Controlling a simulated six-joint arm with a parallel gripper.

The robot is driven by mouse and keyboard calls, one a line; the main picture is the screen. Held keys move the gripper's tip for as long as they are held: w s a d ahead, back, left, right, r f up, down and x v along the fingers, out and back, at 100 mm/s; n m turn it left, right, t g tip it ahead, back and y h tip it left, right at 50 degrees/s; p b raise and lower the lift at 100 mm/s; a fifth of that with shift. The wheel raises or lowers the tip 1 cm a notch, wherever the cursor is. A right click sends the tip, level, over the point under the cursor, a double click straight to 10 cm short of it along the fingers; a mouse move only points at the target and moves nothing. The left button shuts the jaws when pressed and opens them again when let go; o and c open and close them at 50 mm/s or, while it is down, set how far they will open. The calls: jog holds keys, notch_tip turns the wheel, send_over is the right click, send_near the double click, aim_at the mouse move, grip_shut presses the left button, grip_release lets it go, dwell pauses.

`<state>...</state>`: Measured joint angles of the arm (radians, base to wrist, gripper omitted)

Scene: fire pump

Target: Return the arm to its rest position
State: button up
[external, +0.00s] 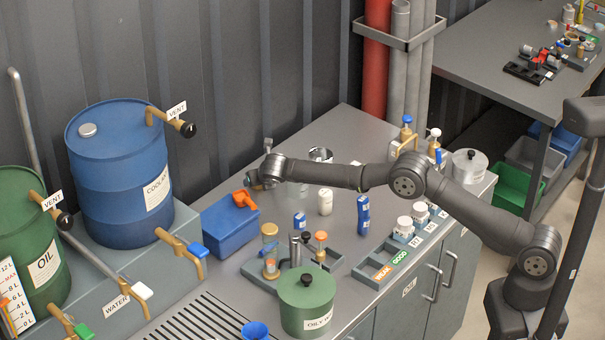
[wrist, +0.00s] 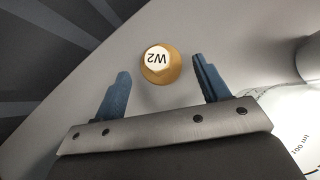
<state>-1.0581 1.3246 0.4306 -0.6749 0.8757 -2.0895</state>
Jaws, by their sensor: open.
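My gripper (external: 258,180) is at the end of my outstretched arm, above the back left part of the grey bench (external: 340,128). In the wrist view my gripper (wrist: 160,68) has its two blue fingers spread wide. A round brass-coloured piece with a white top marked W2 (wrist: 159,65) shows in the gap between the fingertips. The fingers appear clear of it on both sides. In the external view my arm partly hides this spot, so I cannot tell the height between them.
A blue box (external: 230,232) with an orange item is just below left of my gripper. A blue coolant drum (external: 118,175) stands farther left. White and blue bottles (external: 325,202), a labelled tray (external: 385,262) and a green oily waste can (external: 307,300) stand in front of my arm.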

jog(key=v, duration=1)
jog(key=x, duration=1.2)
jog(key=shift+f, duration=0.2)
jog(key=r, duration=0.5)
jog(key=shift+d, duration=0.3)
jog(key=w+d+r, duration=0.4)
jog(key=d+r, duration=0.3)
jog(key=d, duration=0.4)
jog(key=w+d+r+m+h, duration=0.1)
jog(key=w+d+m+h, duration=0.1)
jog(key=d, duration=1)
jog(key=w+d+r+m+h, duration=0.1)
jog(key=w+d+m+h, duration=0.2)
jog(key=w+d, duration=0.4)
jog(key=w+d+r+m+g+h, duration=0.1)
jog(key=w+d+m, duration=0.4)
jog(key=d, duration=1.2)
jog(key=shift+d+h, duration=0.4)
jog(key=shift+h, duration=0.5)
jog(key=shift+a+r, duration=0.1)
jog(key=shift+a, duration=0.05)
